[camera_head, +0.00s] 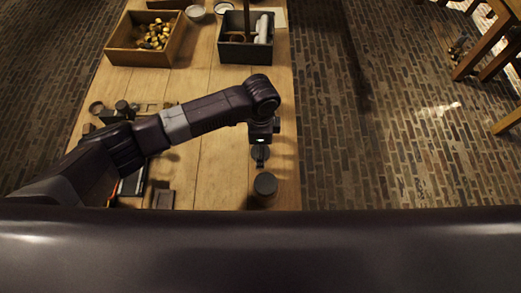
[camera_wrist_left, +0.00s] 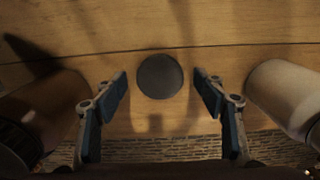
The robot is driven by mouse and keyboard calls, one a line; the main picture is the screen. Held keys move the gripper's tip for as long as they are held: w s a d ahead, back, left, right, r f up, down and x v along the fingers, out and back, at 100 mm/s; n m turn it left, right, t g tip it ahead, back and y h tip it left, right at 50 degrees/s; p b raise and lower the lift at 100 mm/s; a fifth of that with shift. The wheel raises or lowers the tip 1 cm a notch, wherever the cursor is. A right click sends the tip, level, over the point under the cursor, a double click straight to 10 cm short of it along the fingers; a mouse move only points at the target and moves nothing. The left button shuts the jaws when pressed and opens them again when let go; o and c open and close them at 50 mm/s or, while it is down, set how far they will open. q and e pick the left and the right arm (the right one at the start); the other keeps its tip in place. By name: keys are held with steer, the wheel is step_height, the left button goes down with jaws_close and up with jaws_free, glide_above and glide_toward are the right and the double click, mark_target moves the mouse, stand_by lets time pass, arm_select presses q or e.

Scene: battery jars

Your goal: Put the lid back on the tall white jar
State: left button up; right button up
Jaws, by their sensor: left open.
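The lid is a dark round disc (camera_wrist_left: 160,76) lying flat on the wooden table, between and beyond my open fingertips in the left wrist view. The tall white jar (camera_wrist_left: 285,98) stands at the right of that view, partly cut off by the frame; in the head view I cannot make it out, and my arm may hide it. My left gripper (camera_head: 260,154) points down over the table near its right edge. It also shows in the left wrist view (camera_wrist_left: 160,83), open and empty, its fingers apart from the lid. My right gripper is not in view.
A jar with a dark lid (camera_head: 265,184) stands nearer me; a jar also shows at the wrist view's left (camera_wrist_left: 38,112). A wooden box of yellowish pieces (camera_head: 117,50) and a dark box (camera_head: 228,51) stand at the back. Small items lie left, partly behind my arm.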

arm_select(q)
steer(key=shift+c, duration=0.2)
steer(key=c, duration=0.7)
steer(key=shift+r, duration=0.1)
steer(key=shift+c, duration=0.3)
step_height(320, 180, up, 20)
steer(key=b, duration=0.2)
